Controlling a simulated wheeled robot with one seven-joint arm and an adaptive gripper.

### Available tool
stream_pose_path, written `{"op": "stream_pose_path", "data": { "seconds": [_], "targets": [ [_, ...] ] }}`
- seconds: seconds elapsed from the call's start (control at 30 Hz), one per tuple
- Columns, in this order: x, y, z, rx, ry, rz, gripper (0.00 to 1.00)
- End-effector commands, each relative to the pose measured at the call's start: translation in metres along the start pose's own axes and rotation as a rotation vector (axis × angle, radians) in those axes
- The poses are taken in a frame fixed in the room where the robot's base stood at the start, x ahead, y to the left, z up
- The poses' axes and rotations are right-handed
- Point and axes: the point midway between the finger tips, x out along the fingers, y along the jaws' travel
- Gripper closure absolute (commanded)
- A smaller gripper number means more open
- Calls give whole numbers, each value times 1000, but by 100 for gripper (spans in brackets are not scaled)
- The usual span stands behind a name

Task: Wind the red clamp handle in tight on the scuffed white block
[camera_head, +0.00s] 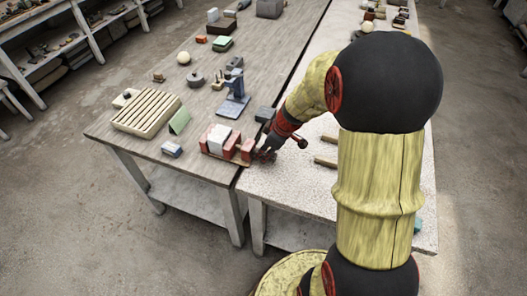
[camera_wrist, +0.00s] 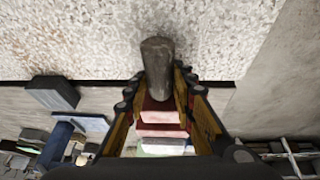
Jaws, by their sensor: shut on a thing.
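My gripper (camera_head: 264,154) is at the clamp's right end. In the wrist view my gripper (camera_wrist: 158,80) is shut on the clamp handle (camera_wrist: 157,62), a rounded bar that looks grey-brown there. Red clamp parts (camera_wrist: 160,117) and the pale block (camera_wrist: 163,148) lie beyond it. My fingers hide most of the handle in the head view.
A blue stand (camera_head: 234,98), a dark grey block (camera_head: 265,114), a green wedge (camera_head: 180,121) and a slatted wooden rack (camera_head: 147,111) stand near the clamp. The speckled table (camera_head: 290,185) adjoins on the right, with wooden-handled tools (camera_head: 326,162) on it.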

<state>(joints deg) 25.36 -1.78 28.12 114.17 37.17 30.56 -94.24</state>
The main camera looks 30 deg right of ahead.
Motion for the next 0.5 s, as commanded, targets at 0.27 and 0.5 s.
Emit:
{"op": "stream_pose_path", "data": {
  "seconds": [0.27,0.5],
  "targets": [
    [-1,6,0,89,-3,-205,100],
    [0,10,1,176,-7,-417,100]
  ]
}}
